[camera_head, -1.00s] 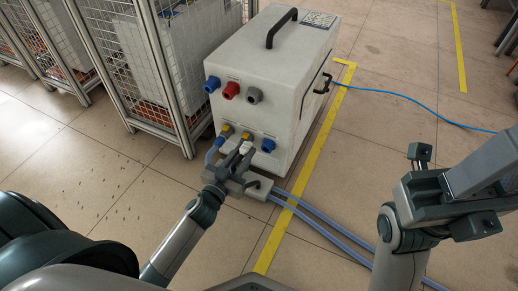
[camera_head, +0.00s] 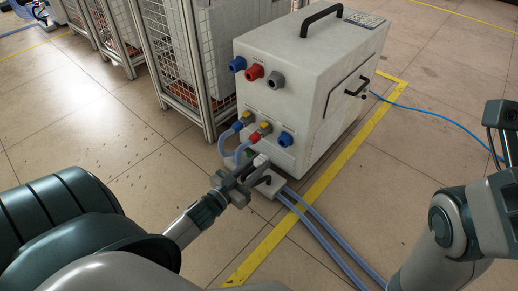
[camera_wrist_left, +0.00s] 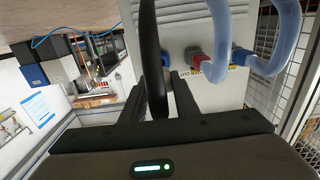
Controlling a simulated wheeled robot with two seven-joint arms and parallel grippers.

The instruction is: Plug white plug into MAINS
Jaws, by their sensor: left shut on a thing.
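My left gripper (camera_head: 248,172) is low in front of the white machine's front panel, shut on a small white piece (camera_head: 261,160) at its fingertips, which appears to be the white plug. Its exact shape is mostly hidden by the fingers. In the left wrist view a thick black strip (camera_wrist_left: 152,60) runs down between the fingers. The white machine (camera_head: 300,70) carries blue (camera_head: 237,64), red (camera_head: 254,72) and grey (camera_head: 276,80) connectors above and a blue one (camera_head: 286,139) lower right. I cannot read which is MAINS. My right gripper is partly cut off at the right edge.
Mesh cages (camera_head: 190,65) stand left of the machine. A blue cable (camera_head: 430,112) runs right.

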